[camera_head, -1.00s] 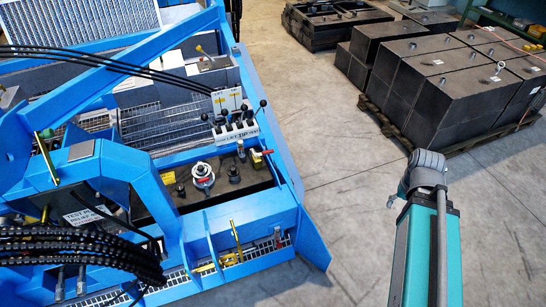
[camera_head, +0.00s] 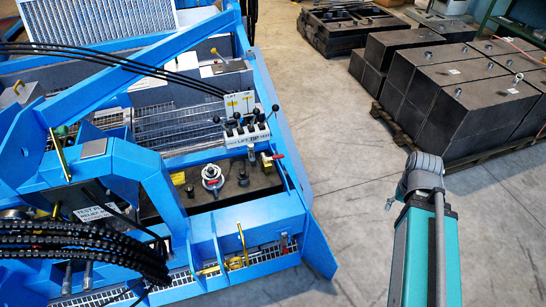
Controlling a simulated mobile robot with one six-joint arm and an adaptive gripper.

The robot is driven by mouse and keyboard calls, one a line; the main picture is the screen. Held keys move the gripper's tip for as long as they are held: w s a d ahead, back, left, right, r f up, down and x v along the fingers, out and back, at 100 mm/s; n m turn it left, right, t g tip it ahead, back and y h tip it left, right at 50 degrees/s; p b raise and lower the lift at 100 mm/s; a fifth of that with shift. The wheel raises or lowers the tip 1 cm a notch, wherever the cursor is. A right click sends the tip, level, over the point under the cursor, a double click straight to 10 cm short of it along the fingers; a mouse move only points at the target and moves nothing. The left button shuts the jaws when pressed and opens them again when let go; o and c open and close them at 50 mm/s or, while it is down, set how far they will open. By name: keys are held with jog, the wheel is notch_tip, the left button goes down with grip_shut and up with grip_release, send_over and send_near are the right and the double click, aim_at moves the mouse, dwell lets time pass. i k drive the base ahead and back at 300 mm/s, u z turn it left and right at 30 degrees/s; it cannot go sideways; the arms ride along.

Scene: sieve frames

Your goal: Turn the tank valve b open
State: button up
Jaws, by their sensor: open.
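The blue machine has several valve handles, and I cannot read which one is tank valve b. A red-handled valve (camera_head: 273,157) sits at the right end of the dark tank top (camera_head: 233,193). A tall yellow lever (camera_head: 242,243) stands upright at the front edge, with a low yellow handle (camera_head: 208,270) to its left. A small red handle (camera_head: 284,242) is to the right of the tall lever. My gripper is not in view. Only my teal and grey arm part shows at lower right, apart from the machine.
A block of black-knobbed levers (camera_head: 245,134) stands behind the tank. A silver and red fitting (camera_head: 212,177) rises from the tank top. Black hoses (camera_head: 75,245) cross the left front. Black weight blocks (camera_head: 470,110) stand on a pallet at right. The concrete floor between is clear.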

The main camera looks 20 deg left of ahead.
aim_at(267, 159)
jog(key=i, duration=0.85)
jog(key=z, duration=0.05)
